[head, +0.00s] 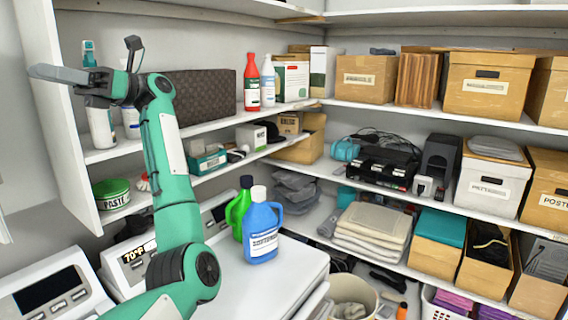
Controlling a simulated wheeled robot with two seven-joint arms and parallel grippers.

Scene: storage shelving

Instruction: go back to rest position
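My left gripper (85,58) is at the upper left, in front of the left shelving. Its two dark fingers are spread wide, one toward the left and one upward, with nothing seen held between them. My green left arm rises from the bottom of the view to it and covers part of the left shelves. Behind the gripper, a white spray bottle with a teal top (101,127) stands on the shelf, partly hidden. My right gripper is not in view.
A blue detergent jug (263,232) and a green jug (236,215) stand on a white surface (280,280) right of my arm. Shelves at left and back hold boxes, bottles and a green-lidded paste tub (113,194).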

